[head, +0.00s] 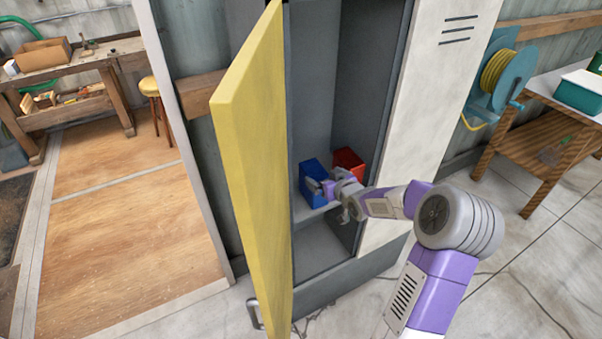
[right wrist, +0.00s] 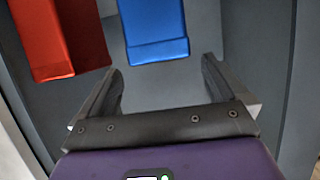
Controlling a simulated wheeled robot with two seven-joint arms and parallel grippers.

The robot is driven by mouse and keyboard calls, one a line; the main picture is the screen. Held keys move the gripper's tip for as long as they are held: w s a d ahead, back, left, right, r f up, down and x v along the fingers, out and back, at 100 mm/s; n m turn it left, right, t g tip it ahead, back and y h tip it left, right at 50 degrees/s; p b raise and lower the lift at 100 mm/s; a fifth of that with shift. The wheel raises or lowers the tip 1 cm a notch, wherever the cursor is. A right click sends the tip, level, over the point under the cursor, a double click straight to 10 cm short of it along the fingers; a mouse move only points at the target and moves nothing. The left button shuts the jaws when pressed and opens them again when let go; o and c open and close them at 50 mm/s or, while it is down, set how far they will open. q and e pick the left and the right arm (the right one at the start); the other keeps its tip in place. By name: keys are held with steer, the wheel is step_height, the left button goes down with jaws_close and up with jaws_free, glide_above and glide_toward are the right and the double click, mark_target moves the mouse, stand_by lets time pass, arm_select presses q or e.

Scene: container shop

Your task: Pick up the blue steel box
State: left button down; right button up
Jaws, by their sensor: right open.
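The blue steel box (head: 313,180) stands on a shelf inside the open grey locker. In the right wrist view the blue box (right wrist: 153,30) lies ahead of my open jaws, roughly in line with the gap between the fingers. My right gripper (head: 328,188) is at the box's front right in the head view and partly covers it. In the right wrist view the right gripper (right wrist: 160,80) is open, with nothing seen between its fingers. My left gripper is not in view.
A red box (head: 348,161) stands on the same shelf beside the blue one and also shows in the wrist view (right wrist: 60,40). The yellow locker door (head: 250,150) stands open at the left. The locker's side walls are close to my arm.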

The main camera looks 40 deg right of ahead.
mark_target(315, 170)
steer(key=b+x, duration=0.2)
steer(key=x, duration=0.4)
steer(key=shift+w+a+f, duration=0.1)
steer(key=shift+w, duration=0.5)
steer(key=shift+c, duration=0.2)
jaws_close()
